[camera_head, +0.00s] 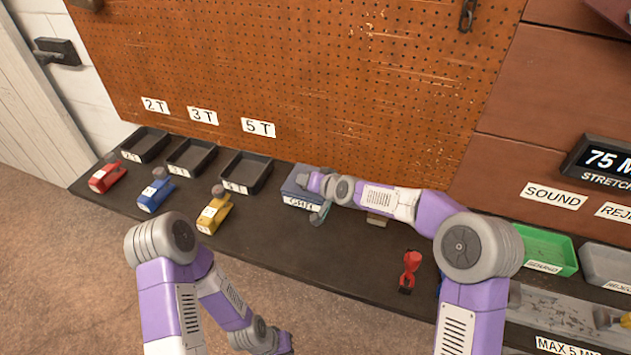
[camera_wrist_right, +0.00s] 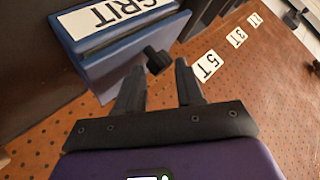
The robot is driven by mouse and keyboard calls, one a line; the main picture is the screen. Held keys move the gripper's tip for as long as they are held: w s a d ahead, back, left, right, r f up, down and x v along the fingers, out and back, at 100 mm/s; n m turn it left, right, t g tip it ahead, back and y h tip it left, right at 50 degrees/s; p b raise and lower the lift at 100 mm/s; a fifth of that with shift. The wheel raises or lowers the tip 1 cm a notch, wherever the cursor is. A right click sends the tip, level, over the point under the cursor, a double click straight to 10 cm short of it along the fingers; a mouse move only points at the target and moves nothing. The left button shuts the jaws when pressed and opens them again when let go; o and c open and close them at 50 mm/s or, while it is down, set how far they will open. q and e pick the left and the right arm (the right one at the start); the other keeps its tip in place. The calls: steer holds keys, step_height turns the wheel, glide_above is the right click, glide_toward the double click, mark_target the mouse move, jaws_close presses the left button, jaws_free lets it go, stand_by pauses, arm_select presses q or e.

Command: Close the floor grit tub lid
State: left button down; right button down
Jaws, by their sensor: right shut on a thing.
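The floor grit tub (camera_head: 299,199) is a blue box labelled GRIT at the back of the dark bench. Its label and blue side also show in the right wrist view (camera_wrist_right: 88,62). A short black knob (camera_wrist_right: 157,58) stands out from the tub's blue face between my right fingertips. My right gripper (camera_wrist_right: 160,72) is shut on this knob. In the head view my right gripper (camera_head: 308,181) is at the tub's right end and partly covers it. I cannot tell how far the lid is open. My left arm is low in the head view, its fingers out of sight.
Black trays (camera_head: 247,173) and red, blue and yellow clamp-like items (camera_head: 214,212) stand left of the tub. A red tool (camera_head: 410,268) stands to the right, near a green tray (camera_head: 545,250). A pegboard (camera_head: 300,70) rises behind. The bench's middle front is clear.

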steer(key=shift+s+a+f, duration=0.3)
steer(key=shift+s+a, duration=0.25)
steer(key=shift+a, duration=0.1)
steer(key=c, duration=0.9)
jaws_free()
steer(key=shift+o, duration=0.2)
steer(key=shift+d, duration=0.1)
steer(key=shift+s+d+r, duration=0.15)
steer(key=shift+r, duration=0.1)
steer(key=p+v, duration=0.1)
steer(key=v, duration=0.6)
steer(key=shift+w+d+r, duration=0.25)
